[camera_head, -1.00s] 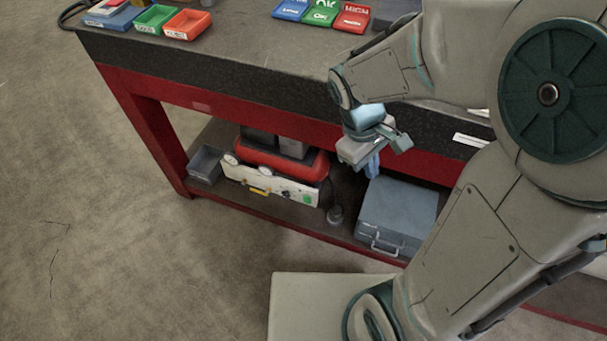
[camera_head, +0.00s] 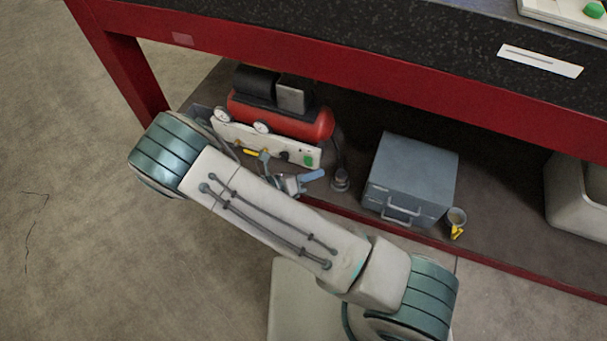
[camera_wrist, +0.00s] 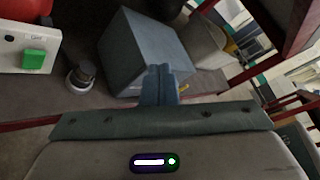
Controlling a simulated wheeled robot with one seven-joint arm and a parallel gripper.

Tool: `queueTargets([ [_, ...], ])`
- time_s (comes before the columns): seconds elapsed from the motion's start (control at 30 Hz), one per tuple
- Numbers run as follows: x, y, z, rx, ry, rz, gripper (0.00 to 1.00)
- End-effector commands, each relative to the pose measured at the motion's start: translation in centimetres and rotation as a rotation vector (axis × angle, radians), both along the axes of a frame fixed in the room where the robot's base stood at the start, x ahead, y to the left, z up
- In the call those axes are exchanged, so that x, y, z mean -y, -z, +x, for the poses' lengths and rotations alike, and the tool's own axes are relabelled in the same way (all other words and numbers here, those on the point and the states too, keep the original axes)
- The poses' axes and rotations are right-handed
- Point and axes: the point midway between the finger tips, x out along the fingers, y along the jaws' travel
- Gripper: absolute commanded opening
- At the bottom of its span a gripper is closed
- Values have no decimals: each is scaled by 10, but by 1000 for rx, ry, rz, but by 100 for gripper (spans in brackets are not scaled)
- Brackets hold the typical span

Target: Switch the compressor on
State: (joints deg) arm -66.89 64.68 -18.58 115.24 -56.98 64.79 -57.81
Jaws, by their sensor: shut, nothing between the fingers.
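The compressor (camera_head: 283,118) has a red tank and black parts on top. It stands on the shelf under the bench. Its white front panel (camera_head: 228,131) carries round gauges, a yellow part and a green button (camera_head: 309,159). The green button also shows at the left of the wrist view (camera_wrist: 34,60), with the panel's printed label above it too small to read. My gripper (camera_head: 315,175) is shut and empty, just in front of and below the button end of the panel. Its blue fingers (camera_wrist: 158,84) show together in the wrist view, to the right of the button and apart from it.
A grey metal case (camera_head: 410,178) with a handle stands right of the compressor. A small dark round item (camera_head: 341,180) lies between them. A yellow-and-grey cup-like item (camera_head: 457,222) is beside the case. The red bench beam (camera_head: 400,85) runs overhead; open floor lies left.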

Motion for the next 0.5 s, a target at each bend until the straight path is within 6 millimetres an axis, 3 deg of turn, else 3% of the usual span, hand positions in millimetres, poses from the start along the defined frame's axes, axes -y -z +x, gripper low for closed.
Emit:
queueTargets([
  [0.03,-8,31,0,-33,-81,-82,0],
  [0.2,-35,96,2,-133,-340,-356,0],
  [0.4,-62,154,1,-200,-570,-639,0],
  [0.5,-70,171,0,-216,-637,-732,0],
])
